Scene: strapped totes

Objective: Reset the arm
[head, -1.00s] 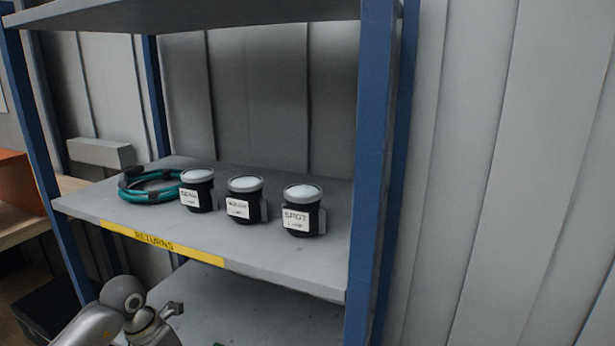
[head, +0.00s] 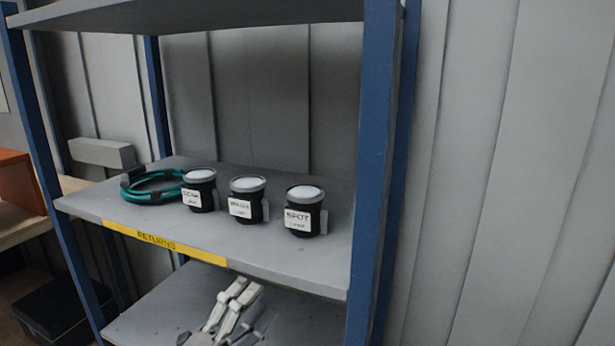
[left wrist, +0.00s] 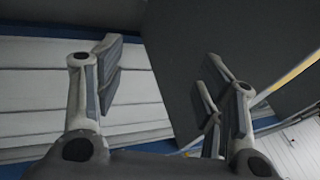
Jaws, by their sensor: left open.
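My left gripper (head: 238,296) shows at the bottom of the head view, in front of the lower shelf board and below the labelled shelf. In the left wrist view its two fingers (left wrist: 160,95) stand wide apart with nothing between them. My right gripper is in neither view.
A blue-post rack holds a grey shelf (head: 290,262) with a yellow RETURNS strip (head: 165,243). On it are a coiled teal cable (head: 150,197) and three black labelled lamps (head: 304,212). A lower shelf board (head: 150,315) lies beneath. A black box (head: 60,308) and orange bin (head: 18,182) stand left.

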